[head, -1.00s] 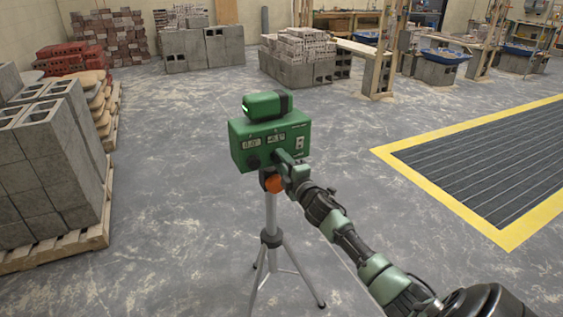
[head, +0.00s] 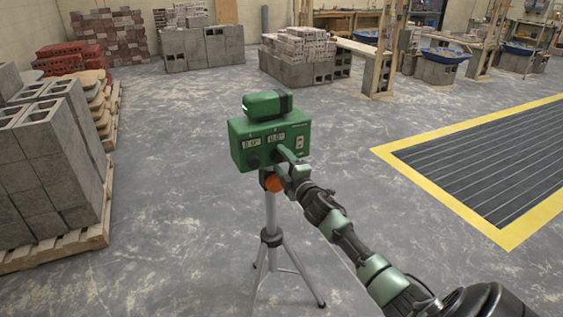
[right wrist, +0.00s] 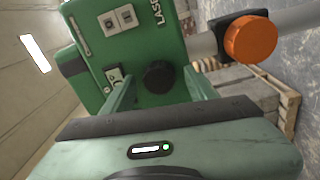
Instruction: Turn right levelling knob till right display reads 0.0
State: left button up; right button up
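The green laser level (head: 268,140) stands on a grey tripod (head: 271,215) in the middle of the head view. Its left display (head: 251,142) seems to read 0.0. Its right display (head: 276,136) also seems to read 0.0, but the digits are tiny. The left knob (head: 253,162) is black and untouched. In the right wrist view the black right knob (right wrist: 158,77) lies between the fingers of my right gripper (right wrist: 160,85), with a gap visible on each side. The gripper looks open around it. In the head view this gripper hides the right knob. My left gripper is not in view.
An orange tripod knob (head: 273,184) sits just below the level, close to my right gripper. Pallets of grey blocks (head: 45,170) stand at left. A yellow-edged floor grating (head: 480,170) lies at right. The floor around the tripod is clear.

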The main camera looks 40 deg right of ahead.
jog(key=v, duration=0.7)
jog(key=shift+s+b, duration=0.4)
jog(key=shift+b, duration=0.05)
